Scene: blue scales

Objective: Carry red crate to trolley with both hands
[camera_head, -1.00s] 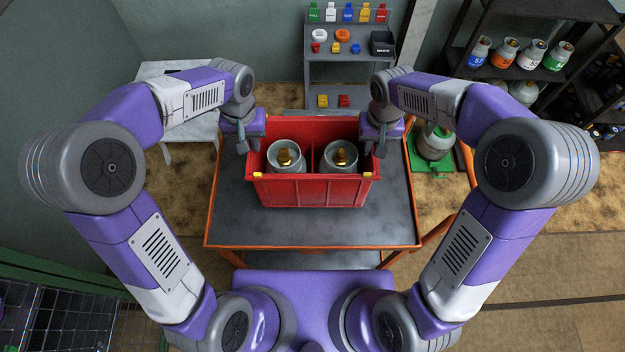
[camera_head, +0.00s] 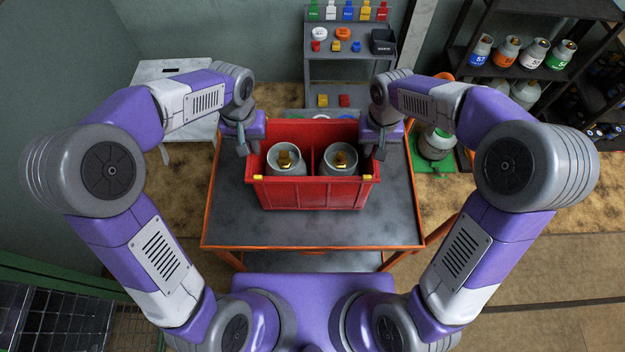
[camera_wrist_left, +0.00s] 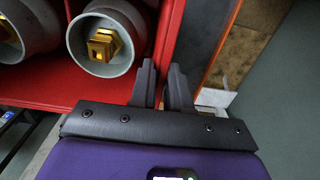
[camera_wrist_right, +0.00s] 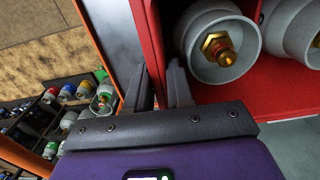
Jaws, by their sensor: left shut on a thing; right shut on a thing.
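The red crate (camera_head: 312,193) is upright over the grey top of the orange-edged trolley (camera_head: 225,215). I cannot tell from above whether it touches the top. Two grey gas cylinders with brass valves, a left one (camera_head: 286,162) and a right one (camera_head: 340,162), stand in its two compartments. My left gripper (camera_head: 243,146) is shut on the crate's left wall, which passes between its fingers (camera_wrist_left: 160,88) in the left wrist view. My right gripper (camera_head: 378,145) is shut on the right wall, with its fingers (camera_wrist_right: 158,88) around it in the right wrist view.
A grey shelf rack (camera_head: 350,72) with small coloured parts stands behind the trolley. A dark shelf (camera_head: 510,78) of cylinders is at the back right. A cylinder (camera_head: 437,143) stands on a green mat right of the trolley. A white table (camera_head: 165,70) is at the back left.

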